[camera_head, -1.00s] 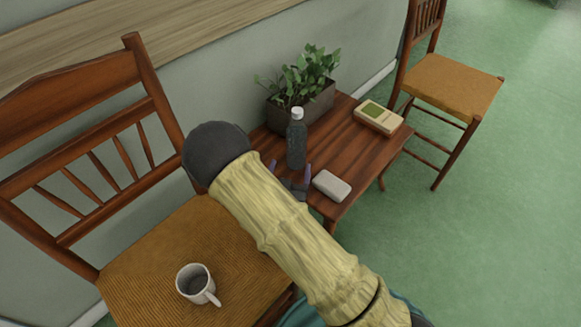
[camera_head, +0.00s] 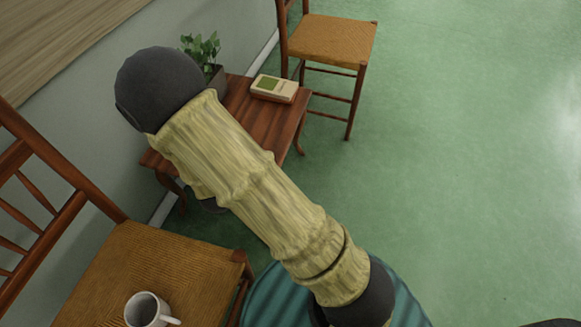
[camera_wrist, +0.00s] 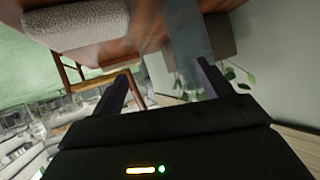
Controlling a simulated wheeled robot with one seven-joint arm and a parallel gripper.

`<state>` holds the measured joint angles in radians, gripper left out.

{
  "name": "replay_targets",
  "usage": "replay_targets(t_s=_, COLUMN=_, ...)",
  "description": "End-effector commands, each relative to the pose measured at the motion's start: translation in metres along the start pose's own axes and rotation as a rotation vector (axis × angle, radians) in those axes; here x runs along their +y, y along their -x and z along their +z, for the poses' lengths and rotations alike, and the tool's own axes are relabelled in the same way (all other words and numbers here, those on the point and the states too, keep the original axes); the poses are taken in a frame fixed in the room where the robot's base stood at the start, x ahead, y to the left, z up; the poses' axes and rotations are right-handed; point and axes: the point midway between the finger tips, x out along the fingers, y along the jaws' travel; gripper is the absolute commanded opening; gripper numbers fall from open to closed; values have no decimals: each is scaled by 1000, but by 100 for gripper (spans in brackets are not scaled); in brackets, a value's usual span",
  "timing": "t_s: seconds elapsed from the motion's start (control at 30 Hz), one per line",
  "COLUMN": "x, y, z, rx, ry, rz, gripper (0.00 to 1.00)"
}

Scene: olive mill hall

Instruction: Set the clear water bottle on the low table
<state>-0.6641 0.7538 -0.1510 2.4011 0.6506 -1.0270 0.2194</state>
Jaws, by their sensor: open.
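The low table (camera_head: 268,125) is reddish-brown wood and stands by the wall in the head view. My arm hides its near part, so the bottle does not show there. In the wrist view, which looks upside down, a bluish see-through shape, apparently the clear water bottle (camera_wrist: 187,35), stands against the tabletop (camera_wrist: 140,22). My gripper (camera_wrist: 163,70) is open, with nothing between its fingers. The bottle is beyond the fingertips, nearer the right-hand finger in the picture. In the head view my gripper is hidden behind my arm.
A pale rounded block (camera_wrist: 75,25) lies there too. A mug (camera_head: 148,311) sits on the near chair (camera_head: 165,268). Another chair (camera_head: 338,40) stands behind. Green floor at right is clear.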

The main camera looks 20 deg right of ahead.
Motion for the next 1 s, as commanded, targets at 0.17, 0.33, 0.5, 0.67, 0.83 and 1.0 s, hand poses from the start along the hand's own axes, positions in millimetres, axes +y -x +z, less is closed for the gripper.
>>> replay_targets(t_s=0.17, x=22, y=10, z=-12, rx=-185, ry=-24, rz=-12, gripper=79)
replay_targets(t_s=0.33, x=43, y=31, z=-21, rx=-347, ry=-11, rz=-38, gripper=79)
replay_targets(t_s=0.5, x=68, y=61, z=-29, rx=-493, ry=28, rz=-62, gripper=79)
replay_targets(t_s=0.67, x=97, y=96, z=-35, rx=-619, ry=84, rz=-73, gripper=79)
replay_targets(t_s=0.83, x=132, y=140, z=-38, rx=-745, ry=160, rz=-64, gripper=79)
replay_targets(t_s=1.0, x=158, y=172, z=-37, rx=-835, ry=219, rz=-45, gripper=79)
